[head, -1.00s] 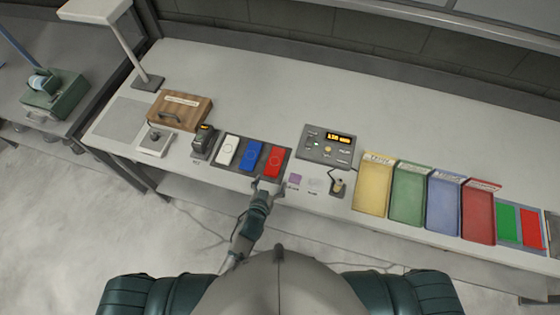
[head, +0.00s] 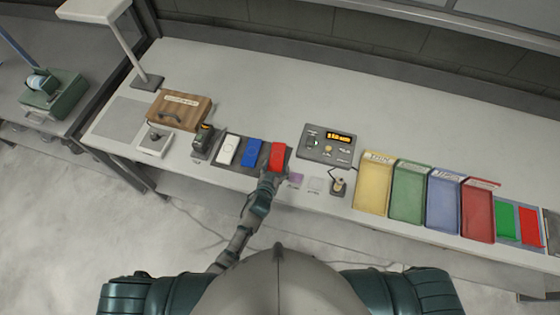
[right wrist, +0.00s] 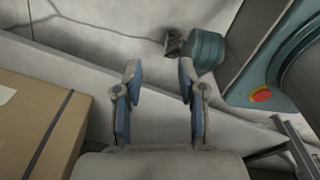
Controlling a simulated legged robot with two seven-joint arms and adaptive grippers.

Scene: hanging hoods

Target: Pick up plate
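Three flat plates lie side by side on a dark tray (head: 287,163) near the bench's front edge: a white one (head: 228,150), a blue one (head: 253,152) and a red one (head: 277,155). My left gripper (head: 270,177) is at the near end of the red plate and overlaps it in the head view. Its fingers are too small and partly hidden, so I cannot tell whether they grip the plate. My right gripper (right wrist: 158,78) is open and empty in the right wrist view, its blue-padded fingers apart.
A black device (head: 203,140) stands left of the plates, with a wooden box (head: 180,107) behind it. A control panel (head: 327,145) is to the right, then yellow (head: 374,185), green, blue and red bins. The rear bench is clear. A cardboard box (right wrist: 45,120) is beside my right gripper.

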